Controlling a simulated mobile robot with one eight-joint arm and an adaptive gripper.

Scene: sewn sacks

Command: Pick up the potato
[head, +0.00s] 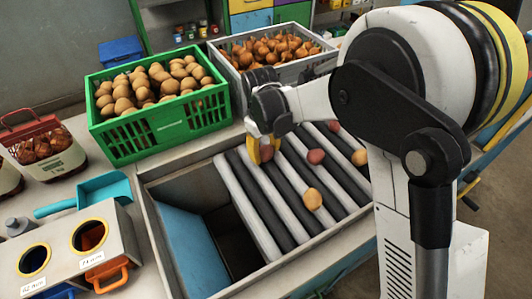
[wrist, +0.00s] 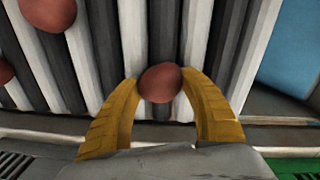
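A reddish-brown round potato (head: 266,153) lies at the left, upper part of the roller table. It also shows in the wrist view (wrist: 161,82), between the tips of my two yellow fingers. My gripper (head: 262,148) points down over the rollers. In the wrist view my gripper (wrist: 162,84) has its fingertips against both sides of the potato, with the fingers bent inward. The potato appears to be at roller level; no clear gap beneath it shows.
Other reddish and tan potatoes lie on the roller table (head: 247,204), including a tan one (head: 314,199). A green crate (head: 165,128) of potatoes and a grey crate (head: 238,95) of onions stand behind. An open pit with a blue wall (head: 190,245) lies left of the rollers.

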